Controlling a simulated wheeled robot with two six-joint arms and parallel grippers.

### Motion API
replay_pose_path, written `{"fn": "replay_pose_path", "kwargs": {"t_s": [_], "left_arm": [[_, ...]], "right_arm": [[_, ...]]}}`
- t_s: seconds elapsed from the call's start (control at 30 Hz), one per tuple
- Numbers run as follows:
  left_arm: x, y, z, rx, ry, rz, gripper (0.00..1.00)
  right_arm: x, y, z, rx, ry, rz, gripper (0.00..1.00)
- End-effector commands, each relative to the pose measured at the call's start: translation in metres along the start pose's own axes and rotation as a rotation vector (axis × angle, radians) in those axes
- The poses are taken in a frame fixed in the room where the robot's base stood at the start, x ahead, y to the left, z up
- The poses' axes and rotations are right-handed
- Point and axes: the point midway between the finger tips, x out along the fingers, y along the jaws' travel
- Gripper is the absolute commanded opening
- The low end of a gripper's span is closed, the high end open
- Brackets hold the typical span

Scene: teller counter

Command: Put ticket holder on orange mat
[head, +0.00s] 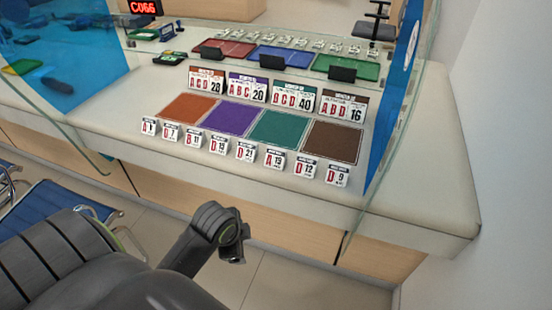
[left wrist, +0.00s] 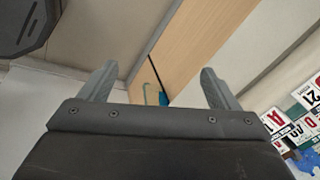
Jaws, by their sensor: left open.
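The orange mat (head: 187,108) lies at the left end of a row of mats on the counter and looks bare. Several small white ticket holders stand in a row in front of the mats, from the leftmost ticket holder (head: 148,127) to the rightmost ticket holder (head: 337,175). A larger number card (head: 206,81) stands behind the orange mat. My left gripper (left wrist: 158,85) is open and empty in the left wrist view, with some cards (left wrist: 306,96) at the right edge. In the head view my left arm is below the counter front, away from the holders. My right gripper is out of view.
Purple (head: 232,117), teal (head: 278,128) and brown (head: 332,141) mats lie right of the orange one. A glass screen (head: 425,110) stands at the counter's right part. Red, blue and green trays lie further back.

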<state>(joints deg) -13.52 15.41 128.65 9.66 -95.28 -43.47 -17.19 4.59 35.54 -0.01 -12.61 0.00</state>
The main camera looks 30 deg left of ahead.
Motion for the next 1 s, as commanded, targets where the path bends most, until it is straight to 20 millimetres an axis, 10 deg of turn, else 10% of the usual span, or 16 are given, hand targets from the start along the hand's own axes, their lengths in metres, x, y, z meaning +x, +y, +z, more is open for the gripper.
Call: {"fn": "replay_pose_path", "kwargs": {"t_s": [0.7, 1.0], "left_arm": [[-0.082, -0.204, -0.106, 1.676, -0.011, -0.038, 0.84], [-0.120, -0.246, -0.122, 2.028, -0.023, -0.045, 0.84]], "right_arm": [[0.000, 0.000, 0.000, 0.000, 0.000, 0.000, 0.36], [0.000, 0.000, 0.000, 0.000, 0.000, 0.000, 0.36]]}}
